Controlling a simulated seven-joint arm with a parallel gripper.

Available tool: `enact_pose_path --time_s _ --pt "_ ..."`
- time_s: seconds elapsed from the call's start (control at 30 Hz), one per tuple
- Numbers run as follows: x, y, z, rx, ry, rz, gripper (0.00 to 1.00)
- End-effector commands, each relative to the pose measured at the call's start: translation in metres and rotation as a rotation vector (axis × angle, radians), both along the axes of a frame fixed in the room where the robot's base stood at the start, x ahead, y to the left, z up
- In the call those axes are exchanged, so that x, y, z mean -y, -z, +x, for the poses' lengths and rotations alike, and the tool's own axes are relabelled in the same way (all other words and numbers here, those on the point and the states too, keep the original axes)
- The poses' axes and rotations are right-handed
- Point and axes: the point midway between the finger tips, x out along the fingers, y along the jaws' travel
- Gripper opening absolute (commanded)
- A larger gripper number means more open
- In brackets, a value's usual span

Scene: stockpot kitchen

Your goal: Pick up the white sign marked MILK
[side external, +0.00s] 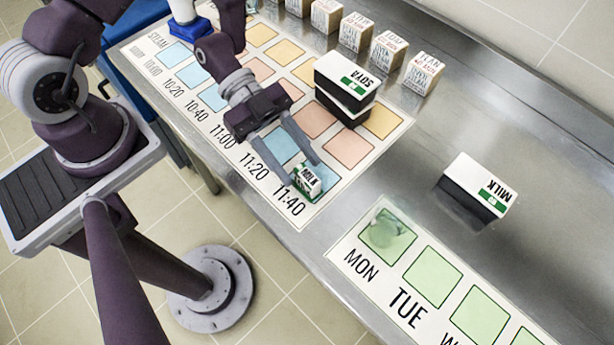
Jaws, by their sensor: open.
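A white-topped block sign marked MILK (482,180), with black sides and a green patch, lies on the bare steel counter at the right. Its lettering appears upside down. My gripper (304,174) is open, well to the left of that sign, low over the blue squares by the 11:40 label. A small white and green carton-like piece marked MILK (307,184) is at its fingertips. I cannot tell whether the fingers touch it. A similar white and black sign marked SOYA (346,75) sits on another dark-sided block near the middle of the printed sheet.
A sheet with time labels and coloured squares (350,176) lies under my gripper. A MON/TUE sheet with green squares (372,268) is at the front right; a translucent round item (384,233) is on MON. Several white lettered blocks (388,48) line the back. Steel around the MILK sign is clear.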

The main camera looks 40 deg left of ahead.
Motion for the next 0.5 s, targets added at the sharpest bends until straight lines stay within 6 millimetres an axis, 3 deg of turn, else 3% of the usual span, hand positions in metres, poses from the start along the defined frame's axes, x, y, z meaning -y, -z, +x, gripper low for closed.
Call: enact_pose_path --time_s 0.2,0.47,0.5 --pt "0.034 0.017 -0.003 -0.001 0.003 0.0 0.45" --pt "0.038 0.018 -0.002 0.001 0.0 0.0 0.45" --pt "0.038 0.018 -0.002 0.001 0.0 0.0 0.37"
